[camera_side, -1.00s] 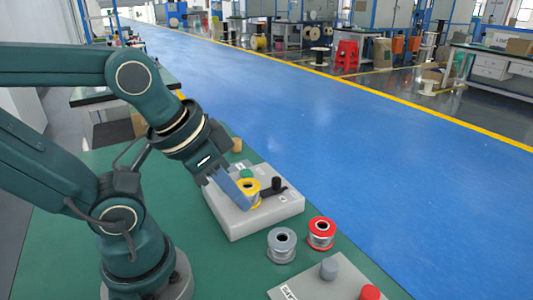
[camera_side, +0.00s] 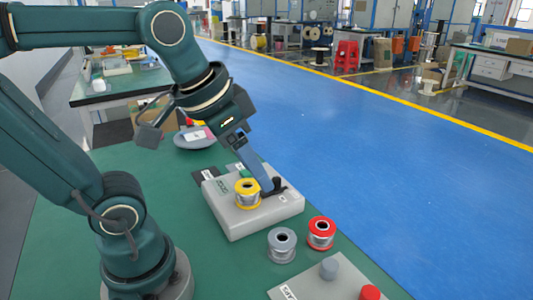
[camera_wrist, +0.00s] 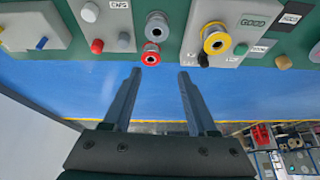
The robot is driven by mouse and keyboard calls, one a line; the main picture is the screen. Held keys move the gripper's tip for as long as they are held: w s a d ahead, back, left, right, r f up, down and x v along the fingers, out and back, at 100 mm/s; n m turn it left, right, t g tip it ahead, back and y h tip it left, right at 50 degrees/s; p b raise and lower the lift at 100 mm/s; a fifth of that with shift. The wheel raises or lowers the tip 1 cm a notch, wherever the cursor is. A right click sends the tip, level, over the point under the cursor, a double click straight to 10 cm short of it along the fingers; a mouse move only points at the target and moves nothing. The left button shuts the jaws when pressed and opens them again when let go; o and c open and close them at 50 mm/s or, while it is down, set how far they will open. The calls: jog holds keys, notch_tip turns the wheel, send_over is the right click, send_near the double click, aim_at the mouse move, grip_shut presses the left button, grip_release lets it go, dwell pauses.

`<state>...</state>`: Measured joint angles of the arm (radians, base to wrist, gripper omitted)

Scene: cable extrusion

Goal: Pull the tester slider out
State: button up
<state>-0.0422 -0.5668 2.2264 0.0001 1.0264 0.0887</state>
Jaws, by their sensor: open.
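The tester is a pale grey box (camera_side: 232,222) on the green table. A yellow-rimmed spool (camera_side: 247,194) sits upright on its top; it also shows in the wrist view (camera_wrist: 215,40). The black slider knob (camera_side: 277,184) stands right of the spool on a dark flat piece; it also shows in the wrist view (camera_wrist: 203,60). My gripper (camera_side: 268,186) is open, its fingers appearing beside the knob in the side view. In the wrist view the gap between my fingertips (camera_wrist: 160,72) is empty, and the knob lies right of and beyond the right finger.
A grey spool (camera_side: 281,245) and a red-rimmed spool (camera_side: 321,234) stand in front of the tester. A caps plate (camera_side: 310,286) with a grey and a red cap lies nearer. A grey dish (camera_side: 194,138) and a dark GOOD plate (camera_wrist: 252,21) lie behind.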

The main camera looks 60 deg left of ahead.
jog(key=w+a+g, duration=0.2)
jog(key=w+a, duration=0.1)
jog(key=w, duration=0.3)
jog(key=n+g, duration=0.3)
send_over(276, 178)
notch_tip(276, 178, down, 8)
jog(key=shift+d+f, duration=0.15)
jog(key=shift+f, duration=2.55)
grip_shut()
